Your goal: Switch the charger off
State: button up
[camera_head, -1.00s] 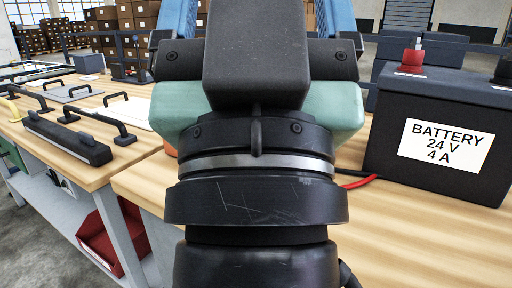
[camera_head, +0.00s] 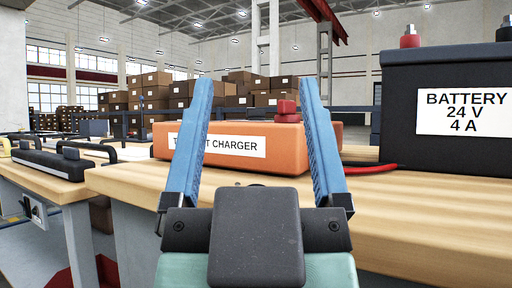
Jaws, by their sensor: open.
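The charger is an orange box (camera_head: 265,162) with a white label, partly hidden, that ends in "CHARGER". It sits on the wooden bench beyond my gripper. A red part (camera_head: 287,112) stands on its top, between my fingers in the picture. No switch can be clearly made out. My gripper (camera_head: 258,98) is open and empty, its two blue fingers pointing up and spread wide in front of the charger. The left finger covers part of the label. Whether the fingers touch the charger cannot be told.
A black battery (camera_head: 455,150) labelled 24 V 4 A stands at right with a red terminal (camera_head: 410,38). A red cable (camera_head: 372,168) runs between charger and battery. A second bench with black handled parts (camera_head: 50,162) is at left. Stacked boxes fill the background.

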aim_at(287, 110)
jog(key=i+j+z, duration=0.15)
jog(key=j+z, duration=0.35)
jog(key=j, duration=0.2)
jog(key=j+z, duration=0.5)
jog(key=j, duration=0.2)
